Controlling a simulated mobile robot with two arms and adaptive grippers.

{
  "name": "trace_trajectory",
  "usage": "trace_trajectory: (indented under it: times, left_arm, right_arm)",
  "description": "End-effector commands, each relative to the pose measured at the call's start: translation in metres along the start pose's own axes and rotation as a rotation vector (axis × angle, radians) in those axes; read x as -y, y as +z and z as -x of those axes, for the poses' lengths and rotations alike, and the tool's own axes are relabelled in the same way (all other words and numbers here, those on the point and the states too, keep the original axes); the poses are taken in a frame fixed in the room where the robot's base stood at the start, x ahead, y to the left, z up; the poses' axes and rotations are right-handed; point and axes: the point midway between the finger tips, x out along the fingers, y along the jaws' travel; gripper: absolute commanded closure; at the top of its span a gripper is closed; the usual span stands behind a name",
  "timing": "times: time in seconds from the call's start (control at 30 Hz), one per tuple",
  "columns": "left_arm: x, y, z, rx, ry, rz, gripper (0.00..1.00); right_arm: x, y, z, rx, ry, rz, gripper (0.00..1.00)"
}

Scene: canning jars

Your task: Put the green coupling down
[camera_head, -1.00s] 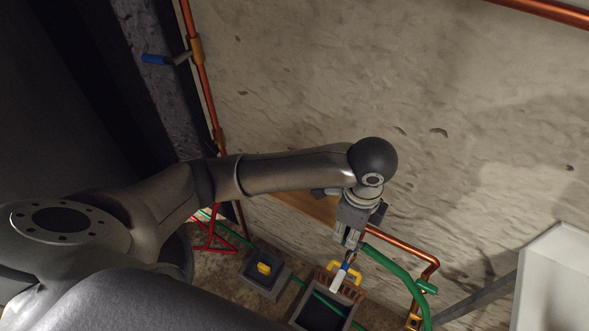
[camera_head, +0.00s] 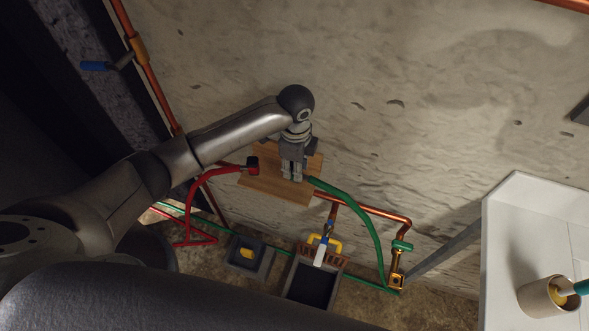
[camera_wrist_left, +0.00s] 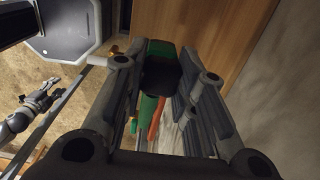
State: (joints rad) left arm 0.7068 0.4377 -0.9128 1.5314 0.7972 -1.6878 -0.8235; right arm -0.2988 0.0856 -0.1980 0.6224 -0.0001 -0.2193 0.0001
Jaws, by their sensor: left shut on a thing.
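My left gripper (camera_head: 292,177) is shut on the green coupling at the upper end of a green hose (camera_head: 362,217), in front of a wooden board (camera_head: 262,187). In the left wrist view the green coupling (camera_wrist_left: 158,47) sits between the fingers, dark in its middle, with the board (camera_wrist_left: 205,25) behind it. In the head view the fingers hide most of the coupling. I cannot tell whether it touches the board. A grey jointed shape at the left of the wrist view looks like my right gripper (camera_wrist_left: 42,108); its jaws are too small to read.
A red stand (camera_head: 195,195) rises left of the board. Copper pipe (camera_head: 370,209) runs right to a brass valve (camera_head: 396,268). Below are a dark bin (camera_head: 312,283) and a small grey box (camera_head: 246,254) with a yellow part. A white counter (camera_head: 505,225) holds a cup (camera_head: 545,296).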

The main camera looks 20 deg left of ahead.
Motion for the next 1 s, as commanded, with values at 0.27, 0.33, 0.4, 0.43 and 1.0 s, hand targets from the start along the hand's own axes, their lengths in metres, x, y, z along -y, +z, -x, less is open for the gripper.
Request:
trace_trajectory:
  times: [0.27, 0.33, 0.4, 0.43, 1.0]
  left_arm:
    - [0.011, 0.006, -0.018, 0.001, 0.002, 0.001, 1.00]
    - [0.010, 0.005, -0.030, 0.000, 0.003, 0.000, 1.00]
    - [0.011, 0.005, -0.039, 0.000, 0.001, -0.001, 1.00]
    - [0.011, 0.005, -0.041, 0.000, 0.001, -0.001, 1.00]
    - [0.011, 0.005, -0.052, 0.000, -0.001, -0.001, 0.73]
  right_arm:
    - [0.009, -0.004, 0.002, -0.005, -0.011, -0.004, 0.58]
    - [0.011, -0.004, 0.003, -0.004, -0.012, -0.004, 0.58]
    - [0.011, -0.003, 0.004, -0.003, -0.013, -0.003, 0.58]
    - [0.011, -0.003, 0.004, -0.003, -0.013, -0.003, 0.58]
    - [0.004, 0.003, 0.002, 0.005, -0.005, 0.001, 0.58]
